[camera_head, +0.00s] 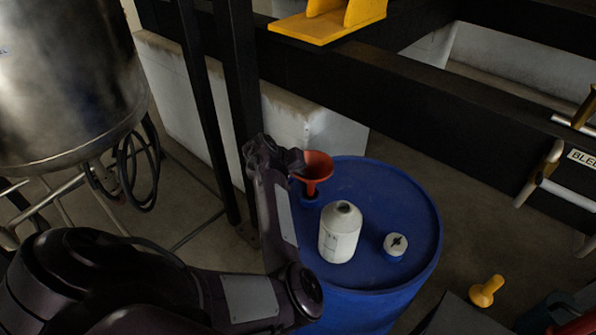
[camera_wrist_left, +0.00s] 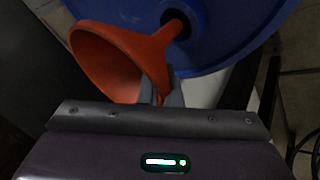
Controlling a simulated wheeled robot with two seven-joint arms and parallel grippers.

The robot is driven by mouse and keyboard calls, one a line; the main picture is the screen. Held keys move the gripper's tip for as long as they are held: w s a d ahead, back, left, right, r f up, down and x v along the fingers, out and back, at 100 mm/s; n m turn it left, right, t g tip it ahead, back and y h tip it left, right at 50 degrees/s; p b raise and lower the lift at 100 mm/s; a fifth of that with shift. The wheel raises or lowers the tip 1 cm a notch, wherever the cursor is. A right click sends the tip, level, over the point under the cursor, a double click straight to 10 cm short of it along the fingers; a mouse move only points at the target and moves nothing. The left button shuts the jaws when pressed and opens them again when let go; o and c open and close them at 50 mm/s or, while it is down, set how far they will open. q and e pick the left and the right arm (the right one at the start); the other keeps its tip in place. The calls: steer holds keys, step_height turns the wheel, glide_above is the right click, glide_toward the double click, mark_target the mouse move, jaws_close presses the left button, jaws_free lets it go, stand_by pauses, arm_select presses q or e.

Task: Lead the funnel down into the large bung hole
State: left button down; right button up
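The orange-red funnel (camera_head: 318,167) is above the left side of the blue drum's top (camera_head: 407,220), its wide mouth up and its spout down. Its spout end is at the dark large bung hole (camera_head: 311,197); I cannot tell how deep it reaches. In the left wrist view the funnel (camera_wrist_left: 112,58) tapers to the dark hole (camera_wrist_left: 179,24) in the blue top. My left gripper (camera_head: 296,164) is at the funnel's left side. In the left wrist view its grey fingers (camera_wrist_left: 164,92) are shut on the funnel's side, partly hidden by the gripper body. My right gripper is out of view.
A white bottle (camera_head: 340,233) stands on the drum close to my left forearm. A small white-capped item (camera_head: 395,245) is right of it. A black frame beam (camera_head: 420,100) runs behind the drum. A steel vessel (camera_head: 65,80) is at the left.

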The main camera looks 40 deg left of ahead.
arm_select(q)
steer(key=shift+f+b, duration=1.85)
steer(key=shift+f, duration=1.35)
steer(key=c, duration=1.5)
jaws_free()
steer(key=shift+c, duration=0.2)
steer(key=shift+r, duration=0.15)
